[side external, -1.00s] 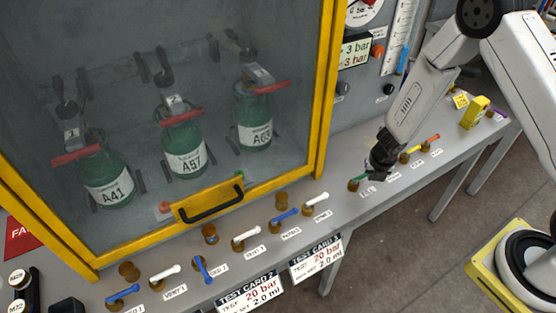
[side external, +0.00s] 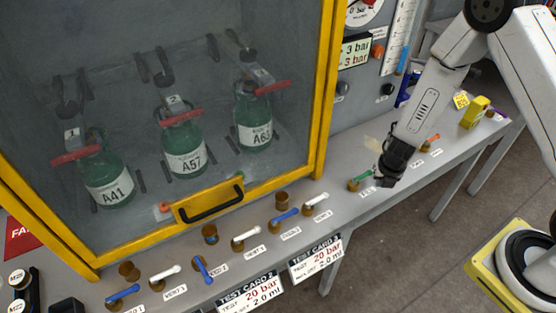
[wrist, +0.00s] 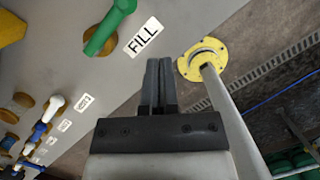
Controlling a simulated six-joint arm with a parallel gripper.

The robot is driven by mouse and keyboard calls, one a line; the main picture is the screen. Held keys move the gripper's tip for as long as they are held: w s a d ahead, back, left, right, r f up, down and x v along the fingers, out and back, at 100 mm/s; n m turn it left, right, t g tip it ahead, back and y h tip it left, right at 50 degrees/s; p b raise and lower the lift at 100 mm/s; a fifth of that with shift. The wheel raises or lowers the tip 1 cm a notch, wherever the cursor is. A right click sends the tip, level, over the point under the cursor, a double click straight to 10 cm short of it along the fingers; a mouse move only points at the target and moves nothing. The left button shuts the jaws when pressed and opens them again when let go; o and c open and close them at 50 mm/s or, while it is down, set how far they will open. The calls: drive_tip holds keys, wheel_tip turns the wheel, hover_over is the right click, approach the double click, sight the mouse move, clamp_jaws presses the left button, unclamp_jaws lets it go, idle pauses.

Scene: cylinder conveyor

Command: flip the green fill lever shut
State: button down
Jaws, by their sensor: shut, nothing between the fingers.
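The green fill lever (side external: 361,178) sits on its brass base on the bench ledge, just left of my gripper in the side view. In the wrist view the green lever (wrist: 108,30) lies at the upper left, beside the white FILL label (wrist: 145,37). My gripper (wrist: 159,62) is shut and empty, its fingertips to the right of and below the lever, with a visible gap between them in that picture. In the side view my gripper (side external: 382,181) is low over the ledge, and it hides part of the labels behind it.
White and blue levers (side external: 285,216) line the ledge to the left. An orange lever (side external: 432,139) and a yellow block (side external: 475,112) stand to the right. A yellow-framed cabinet (side external: 322,110) holds green bottles. The ledge's front edge is close to my gripper.

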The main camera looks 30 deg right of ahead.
drive_tip(key=shift+s, duration=0.15)
drive_tip(key=d+v, duration=0.1)
drive_tip(key=v, duration=0.8)
drive_tip(key=shift+s+r, duration=0.3)
drive_tip(key=shift+r, duration=0.1)
idle(1.0)
drive_tip(key=shift+d+r, duration=0.1)
drive_tip(key=shift+r, duration=0.1)
idle(0.4)
drive_tip(key=s+a+r+m, duration=0.3)
drive_tip(key=r+m, duration=0.2)
drive_tip(key=m, duration=0.9)
drive_tip(key=s+a+r+m+y, duration=0.1)
drive_tip(key=s+a+r+m, duration=0.2)
drive_tip(key=m, duration=1.1)
wheel_tip(320, 180, up, 2)
drive_tip(key=shift+r+m+t+y, duration=0.2)
drive_tip(key=shift+m+t+y, duration=0.1)
drive_tip(key=shift+a, duration=0.15)
